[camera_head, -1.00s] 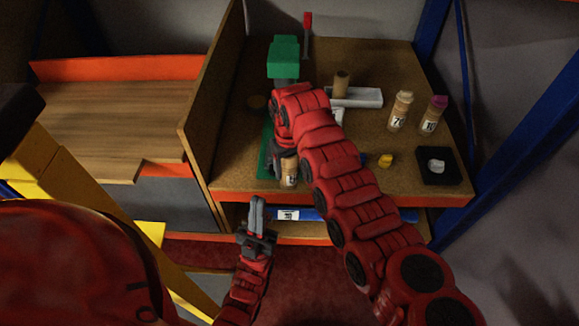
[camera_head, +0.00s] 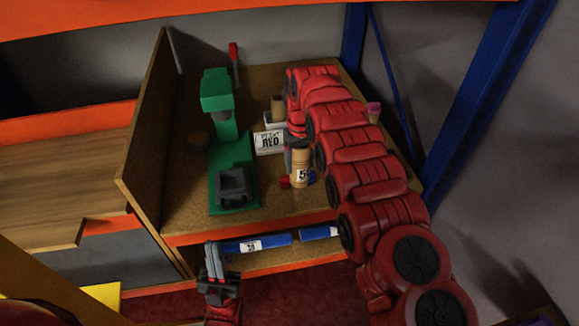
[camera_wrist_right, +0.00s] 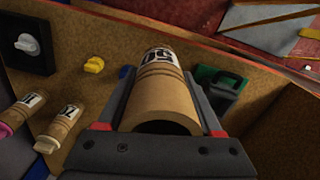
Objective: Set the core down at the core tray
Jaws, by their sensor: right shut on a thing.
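My right gripper (camera_head: 297,142) is shut on a tan cardboard core (camera_head: 301,170) with a white number label. The core stands roughly upright above the bench, right of the green press. In the right wrist view the core (camera_wrist_right: 160,98) lies between both fingers, its open end towards the camera. A pale tray (camera_head: 273,121) with a brown cylinder on it is behind, partly hidden by a white lettered card; I cannot tell if it is the core tray. My left gripper (camera_head: 212,259) looks shut and empty, low in front of the bench.
The green press (camera_head: 222,135) stands left of the held core. A wooden side panel (camera_head: 145,130) bounds the bench; blue strips lie below.

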